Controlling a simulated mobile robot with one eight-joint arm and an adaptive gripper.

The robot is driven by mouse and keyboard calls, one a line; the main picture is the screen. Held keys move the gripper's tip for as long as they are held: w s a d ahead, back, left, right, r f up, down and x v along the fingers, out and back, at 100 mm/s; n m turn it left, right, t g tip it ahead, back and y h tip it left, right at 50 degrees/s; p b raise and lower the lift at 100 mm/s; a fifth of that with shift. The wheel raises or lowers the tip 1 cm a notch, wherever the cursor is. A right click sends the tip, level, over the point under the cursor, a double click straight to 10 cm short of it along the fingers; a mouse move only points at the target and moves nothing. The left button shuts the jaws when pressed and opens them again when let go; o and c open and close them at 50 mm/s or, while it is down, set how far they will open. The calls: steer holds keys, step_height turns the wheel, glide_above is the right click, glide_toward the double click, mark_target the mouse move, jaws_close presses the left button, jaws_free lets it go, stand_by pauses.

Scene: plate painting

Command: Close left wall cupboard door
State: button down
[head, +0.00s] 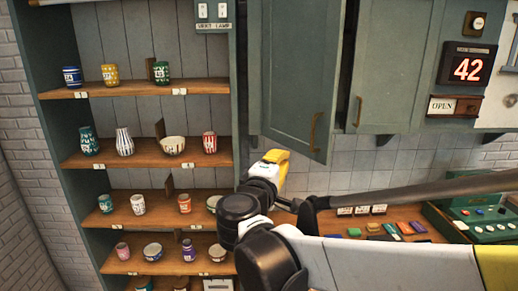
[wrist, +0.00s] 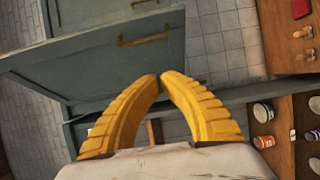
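The left wall cupboard door (head: 296,75) is grey-green and stands ajar, its handle side swung out from the cupboard. Its brass handle (head: 314,132) is near the lower right corner. The door also shows in the wrist view (wrist: 95,70), with a handle (wrist: 145,40) near its edge. My gripper (head: 278,157) has yellow fingers and is just below the door's lower edge in the head view. In the wrist view the fingertips (wrist: 160,77) meet with nothing between them, close by the door. I cannot tell whether they touch it.
The right cupboard door (head: 395,65) looks shut, with its own handle (head: 358,110). An open shelf unit (head: 145,148) with several painted cups and jars stands at left. Several coloured blocks (head: 388,229) and a green case (head: 485,220) lie on the counter at lower right.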

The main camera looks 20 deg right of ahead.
steer(key=s+d+p+x, duration=0.1)
steer(key=d+x, duration=0.1)
steer(key=x, duration=0.9)
steer(key=shift+s+d+f+p, duration=0.15)
steer(key=shift+d+p, duration=0.1)
steer(key=shift+p, duration=0.1)
steer(key=shift+s, duration=0.1)
